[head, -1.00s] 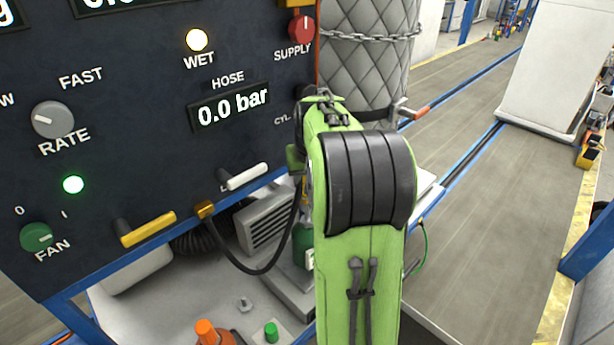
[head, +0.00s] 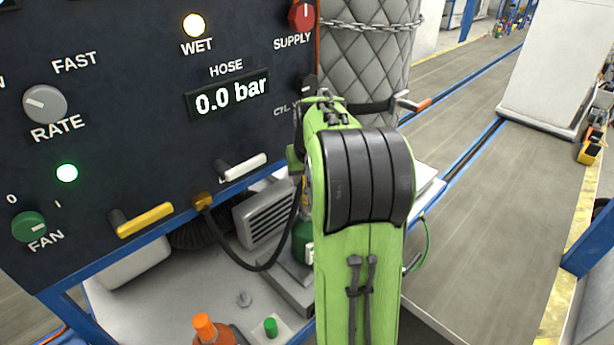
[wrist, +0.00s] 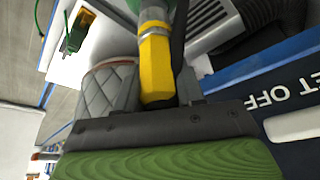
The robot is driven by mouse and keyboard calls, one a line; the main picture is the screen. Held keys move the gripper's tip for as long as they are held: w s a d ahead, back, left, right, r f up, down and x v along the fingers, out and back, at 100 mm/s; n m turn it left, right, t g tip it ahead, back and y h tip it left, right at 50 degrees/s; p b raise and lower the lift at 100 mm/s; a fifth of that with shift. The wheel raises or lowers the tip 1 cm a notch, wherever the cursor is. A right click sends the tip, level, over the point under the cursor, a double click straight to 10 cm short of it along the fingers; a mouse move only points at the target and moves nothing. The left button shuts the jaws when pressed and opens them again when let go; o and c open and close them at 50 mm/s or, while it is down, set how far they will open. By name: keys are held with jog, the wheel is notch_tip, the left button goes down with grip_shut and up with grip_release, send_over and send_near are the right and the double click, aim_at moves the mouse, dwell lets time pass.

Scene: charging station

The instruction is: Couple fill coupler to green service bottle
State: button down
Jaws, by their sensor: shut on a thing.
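The fill coupler (wrist: 157,65) shows in the wrist view as a yellow hexagonal body with a black hose beside it. My gripper (wrist: 165,100) is shut on it, with its dark fingers at the coupler's near end. A green part (wrist: 152,14), seemingly the top of the green service bottle, is in line with the coupler's far end. I cannot tell whether they touch or are joined. In the head view the green service bottle (head: 301,242) is mostly hidden behind my green arm, as are my gripper and the coupler.
The dark control panel (head: 130,150) fills the left, with its hose display (head: 231,97) reading 0.0 bar. A black hose (head: 232,258) loops below it. An orange bottle (head: 207,330) and a green cap (head: 271,327) are on the bench. A chained quilted cylinder (head: 365,60) stands behind.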

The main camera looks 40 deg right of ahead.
jog(key=shift+f+b, duration=0.75)
jog(key=shift+f, duration=0.25)
jog(key=c, duration=0.6)
grip_release()
jog(key=p+v, duration=0.2)
jog(key=v, duration=1.4)
jog(key=shift+p, duration=0.4)
jog(key=shift+f, duration=0.1)
